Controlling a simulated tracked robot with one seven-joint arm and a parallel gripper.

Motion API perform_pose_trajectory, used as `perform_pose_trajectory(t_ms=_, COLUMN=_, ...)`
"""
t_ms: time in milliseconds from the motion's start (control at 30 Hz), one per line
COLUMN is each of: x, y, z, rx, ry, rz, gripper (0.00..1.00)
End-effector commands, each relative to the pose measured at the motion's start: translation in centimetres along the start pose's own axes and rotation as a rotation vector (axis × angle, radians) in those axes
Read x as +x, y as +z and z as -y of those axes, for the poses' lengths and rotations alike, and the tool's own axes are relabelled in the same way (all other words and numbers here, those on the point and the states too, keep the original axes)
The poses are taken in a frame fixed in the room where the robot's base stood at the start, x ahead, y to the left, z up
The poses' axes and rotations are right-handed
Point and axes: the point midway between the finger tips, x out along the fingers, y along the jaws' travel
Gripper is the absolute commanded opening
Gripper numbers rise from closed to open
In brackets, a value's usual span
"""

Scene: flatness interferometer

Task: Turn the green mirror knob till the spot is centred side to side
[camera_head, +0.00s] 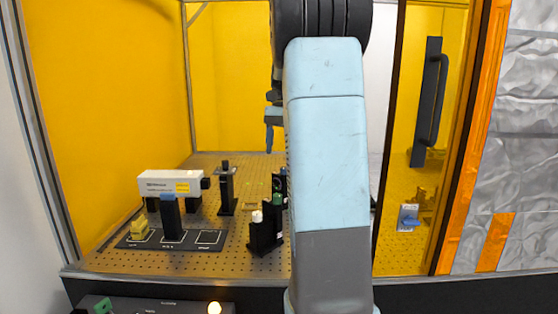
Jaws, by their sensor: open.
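A black mirror mount (265,236) stands on the perforated bench, with a pale white-topped knob (257,216) on its left. A small green piece (278,199) shows at the top of the mount, right beside my arm; it looks like the green knob, but it is small and partly hidden. My gripper (270,138) is open, pointing down above and behind the mounts, clear of the knobs. Only one blue finger shows; my arm hides the rest. I cannot make out the light spot.
A white laser box (171,184) stands at the left, behind a black tray (133,241) with a yellow block (140,229) and a blue-topped black post (171,218). Another black post (227,190) stands mid-bench. A glass door with a black handle (428,102) is at right.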

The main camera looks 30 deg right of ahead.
Motion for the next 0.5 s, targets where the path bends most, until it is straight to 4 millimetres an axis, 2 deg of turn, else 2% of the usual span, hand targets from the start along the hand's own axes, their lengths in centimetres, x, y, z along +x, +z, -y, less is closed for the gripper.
perform_pose_trajectory(t_ms=133, x=-0.72, y=-0.02, z=0.01, rx=0.000, ry=0.000, rz=-0.001, gripper=0.54)
perform_pose_trajectory(t_ms=500, x=-0.77, y=0.16, z=-0.03, rx=-0.004, ry=-0.001, rz=-0.009, gripper=0.55)
